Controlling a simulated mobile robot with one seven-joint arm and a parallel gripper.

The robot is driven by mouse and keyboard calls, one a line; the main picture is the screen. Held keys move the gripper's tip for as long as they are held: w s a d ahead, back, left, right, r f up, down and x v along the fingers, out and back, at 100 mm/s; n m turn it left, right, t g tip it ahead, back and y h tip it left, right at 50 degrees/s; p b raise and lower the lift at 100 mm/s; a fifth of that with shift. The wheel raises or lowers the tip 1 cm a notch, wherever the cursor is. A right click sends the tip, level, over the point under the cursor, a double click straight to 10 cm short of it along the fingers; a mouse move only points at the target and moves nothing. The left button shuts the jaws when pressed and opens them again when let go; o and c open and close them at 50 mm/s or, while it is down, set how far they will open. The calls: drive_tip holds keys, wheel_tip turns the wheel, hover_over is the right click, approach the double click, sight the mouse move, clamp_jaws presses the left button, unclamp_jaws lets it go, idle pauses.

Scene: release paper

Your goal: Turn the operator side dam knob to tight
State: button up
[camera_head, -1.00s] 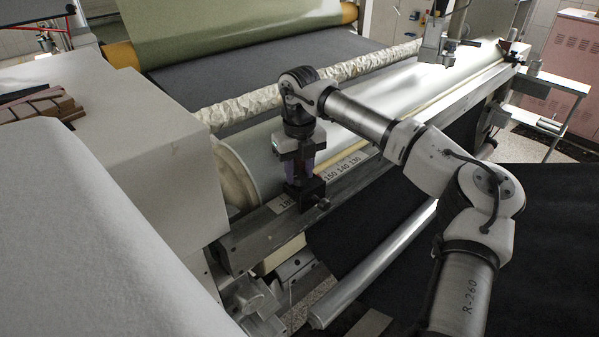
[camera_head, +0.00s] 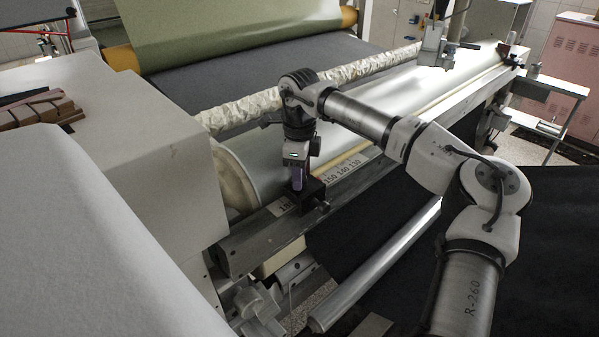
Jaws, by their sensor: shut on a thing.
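The operator side dam is a small black block (camera_head: 312,193) on the metal rail at the near end of the roller. A small screw handle (camera_head: 324,206) sticks out at its lower right. My gripper (camera_head: 298,186) points straight down at the top of this block, with its purple fingers seen edge-on. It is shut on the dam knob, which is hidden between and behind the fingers. The knob's turn angle cannot be seen.
A pale roller (camera_head: 255,155) lies just behind the dam. A number scale (camera_head: 345,172) runs along the rail (camera_head: 245,250). A white machine housing (camera_head: 150,150) stands close at left. Dark sheet material (camera_head: 550,250) hangs at the right.

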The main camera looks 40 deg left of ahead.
drive_tip(key=shift+r+n, duration=0.1)
drive_tip(key=shift+n, duration=0.7)
drive_tip(key=o, duration=1)
drive_tip(key=shift+r, duration=0.1)
